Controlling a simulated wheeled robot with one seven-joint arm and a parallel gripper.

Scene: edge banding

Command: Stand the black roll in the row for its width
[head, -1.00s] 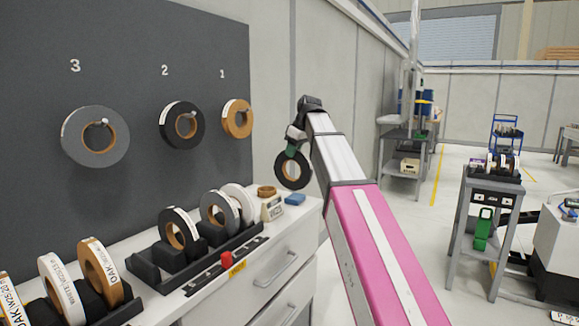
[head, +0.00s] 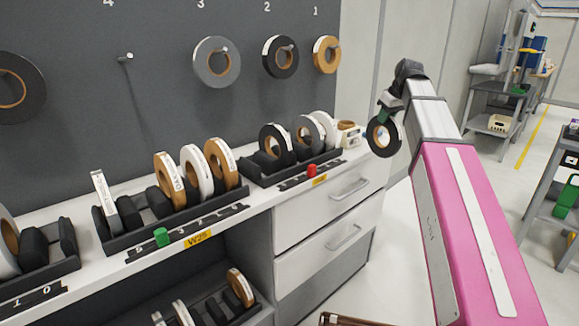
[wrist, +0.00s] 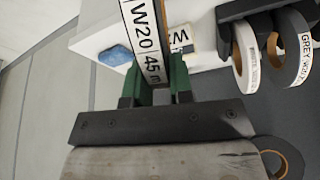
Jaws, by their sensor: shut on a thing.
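My gripper (head: 385,113) is shut on the black roll (head: 372,134), a dark ring with a tan core, held upright in the air right of the counter. In the wrist view the roll's white label (wrist: 145,35) reads W20 and 45 m, between my green fingertips (wrist: 155,88). The row with the red marker (head: 311,171) holds black, grey and white rolls toward its right, with dark dividers at its left. Its yellow tag is too small to read. The row tagged W25 (head: 198,238) has a green marker (head: 161,237) and holds tan and white rolls.
Several rolls hang on pegs of the grey wall board (head: 180,110); one peg (head: 127,57) is bare. Another row (head: 65,255) stands at the far left. A lower shelf holds more rolls (head: 240,287). Floor is open right of the drawer cabinet (head: 325,240).

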